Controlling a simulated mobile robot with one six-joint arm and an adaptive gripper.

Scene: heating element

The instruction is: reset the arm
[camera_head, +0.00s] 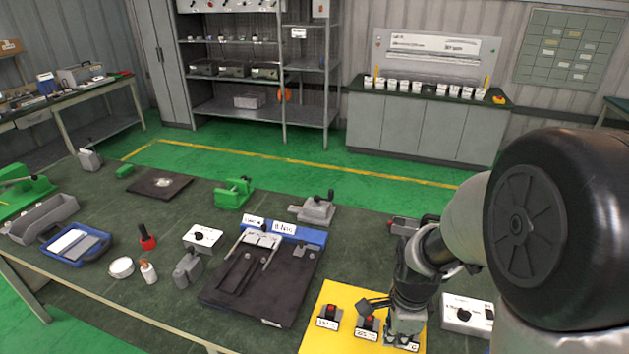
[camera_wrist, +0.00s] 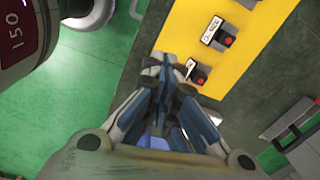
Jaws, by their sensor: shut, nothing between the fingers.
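My gripper (camera_wrist: 170,64) is shut and empty in the wrist view. Its fingertips appear over the edge of a yellow panel (camera_wrist: 268,72), close to a switch with a red top (camera_wrist: 199,76); I cannot tell whether they touch. A second red-topped switch (camera_wrist: 226,40) with a white label sits farther up the panel. In the head view my arm comes in from the right, bent down over the yellow panel (camera_head: 312,335). It partly hides the panel's right side.
A black fixture plate (camera_head: 240,297) with a blue back strip lies left of the panel. A white control box (camera_head: 467,315) is to the right. Small bottles, a blue tray (camera_head: 76,262) and green tools (camera_head: 234,193) are spread over the dark bench.

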